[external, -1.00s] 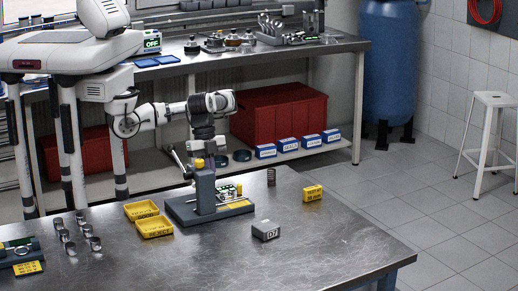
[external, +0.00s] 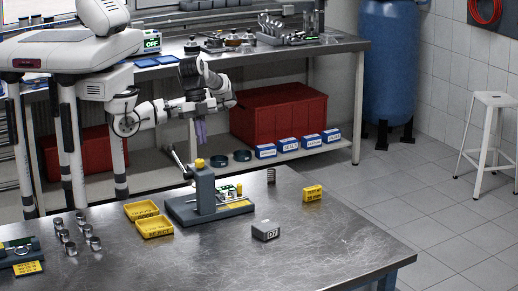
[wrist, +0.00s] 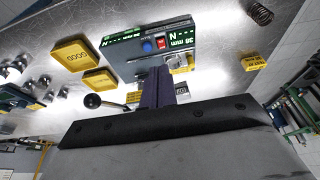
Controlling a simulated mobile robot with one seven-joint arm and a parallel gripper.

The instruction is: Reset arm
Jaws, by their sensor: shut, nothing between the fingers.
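My gripper (external: 201,139) hangs in the air behind the workbench's back edge, to the left of the red bin. Its purple fingers point down, are shut together and hold nothing. They also show in the wrist view (wrist: 158,88), in front of the test device. The grey test device (external: 205,190), with an upright post, a lever and a yellow top, stands on the metal table (external: 330,235). My gripper is apart from it.
Two yellow trays (external: 154,227) lie left of the device, with several metal cylinders (external: 70,249) farther left. A spring (external: 271,176), a yellow block (external: 313,193) and a grey block (external: 265,231) stand to the right. A back bench (external: 340,45) stands behind my arm.

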